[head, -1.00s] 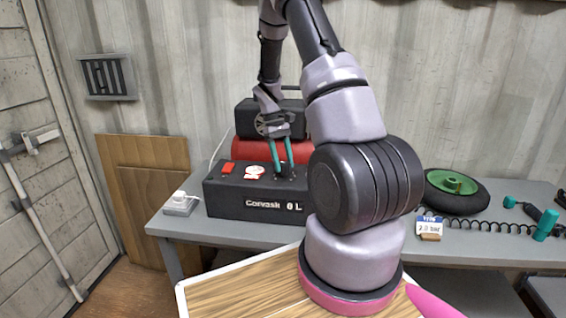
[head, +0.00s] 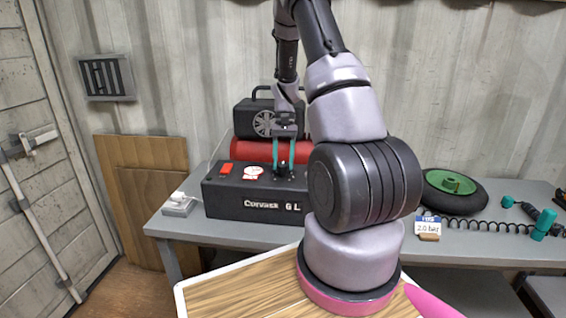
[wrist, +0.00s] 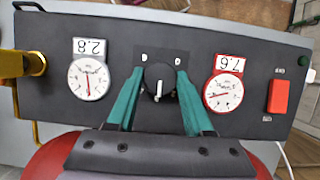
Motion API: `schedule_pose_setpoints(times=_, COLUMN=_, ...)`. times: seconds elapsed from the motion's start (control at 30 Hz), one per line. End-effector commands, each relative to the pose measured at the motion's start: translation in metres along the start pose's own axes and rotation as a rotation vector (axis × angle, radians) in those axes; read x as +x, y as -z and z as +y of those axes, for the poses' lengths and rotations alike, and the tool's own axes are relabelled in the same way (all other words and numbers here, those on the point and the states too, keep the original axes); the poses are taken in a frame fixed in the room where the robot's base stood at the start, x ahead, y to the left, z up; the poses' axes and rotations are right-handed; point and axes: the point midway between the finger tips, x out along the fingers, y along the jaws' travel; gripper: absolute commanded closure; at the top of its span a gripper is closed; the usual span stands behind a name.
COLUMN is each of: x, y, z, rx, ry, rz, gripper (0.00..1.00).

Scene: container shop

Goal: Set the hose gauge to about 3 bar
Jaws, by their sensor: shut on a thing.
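The black compressor box (head: 240,202) stands on the grey bench with a control panel on top. My gripper (head: 282,167) points down at the panel. In the wrist view its teal fingers (wrist: 158,80) are shut on the black knob (wrist: 160,92), one on each side. The knob's white pointer line shows between them. The white-rimmed gauge (wrist: 89,79), left of the knob in the wrist view, has a label (wrist: 93,47) that appears to read 2.8, upside down. The red-rimmed gauge (wrist: 223,92), on the other side, has a label that appears to read 7.6.
A red rocker switch (wrist: 279,96) and a brass fitting (wrist: 32,63) sit at opposite ends of the panel. A red tank (head: 245,150) lies behind the box. A card reading 2.0 bar (head: 427,226), a green-hubbed wheel (head: 453,184) and a coiled hose (head: 485,225) are to the right.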

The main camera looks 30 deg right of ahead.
Motion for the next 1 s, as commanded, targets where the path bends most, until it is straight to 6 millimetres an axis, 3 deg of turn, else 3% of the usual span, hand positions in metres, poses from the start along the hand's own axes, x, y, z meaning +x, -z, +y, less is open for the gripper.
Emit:
schedule_pose_setpoints(times=0.57, x=-0.0002, y=0.0002, z=0.0002, rx=0.026, ry=0.011, rz=0.001, gripper=1.00)
schedule_pose_setpoints(times=0.6, x=-0.0002, y=0.0002, z=0.0002, rx=0.026, ry=0.011, rz=0.001, gripper=0.33)
schedule_pose_setpoints(times=0.63, x=-0.0002, y=0.0001, z=0.0002, rx=0.025, ry=0.011, rz=0.001, gripper=0.22)
schedule_pose_setpoints(times=1.0, x=-0.0026, y=0.0003, z=0.0001, rx=0.025, ry=0.011, rz=0.001, gripper=0.19)
